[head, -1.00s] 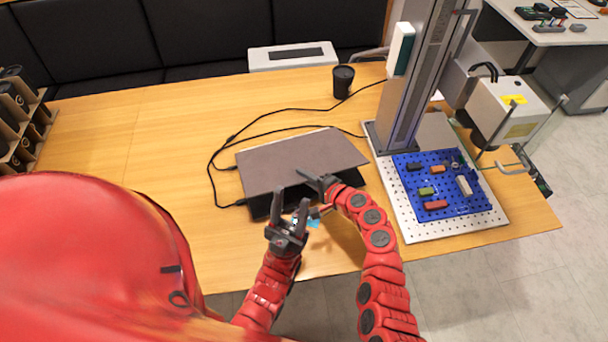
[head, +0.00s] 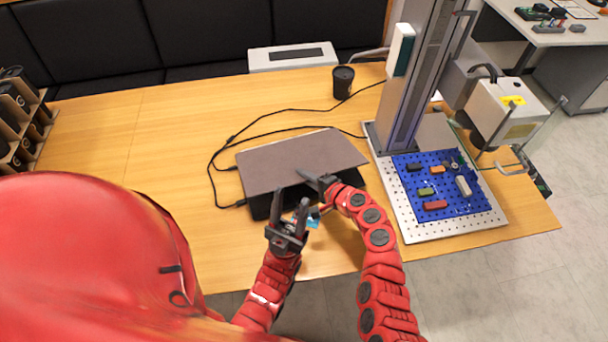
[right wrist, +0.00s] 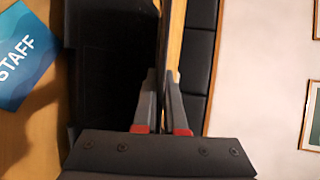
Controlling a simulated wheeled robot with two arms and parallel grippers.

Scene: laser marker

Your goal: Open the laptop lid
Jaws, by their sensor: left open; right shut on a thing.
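The laptop shows in the head view with its grey-brown lid (head: 300,160) raised a little above its black base (head: 262,207). The base shows along the front and right under the lid. My right gripper (head: 308,177) is at the lid's front edge, shut on it. In the right wrist view, the lid's thin edge lies between the right fingertips (right wrist: 162,76), with a dark laptop surface (right wrist: 108,75) to the left. My left gripper (head: 290,203) is open and empty, just in front of the laptop base, its fingers pointing toward the laptop.
A blue STAFF card (right wrist: 24,55) lies on the table near the laptop. Black cables (head: 213,165) run from the laptop's left side. A black cup (head: 343,82) stands behind. The laser marker's plate (head: 430,229) is close on the right.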

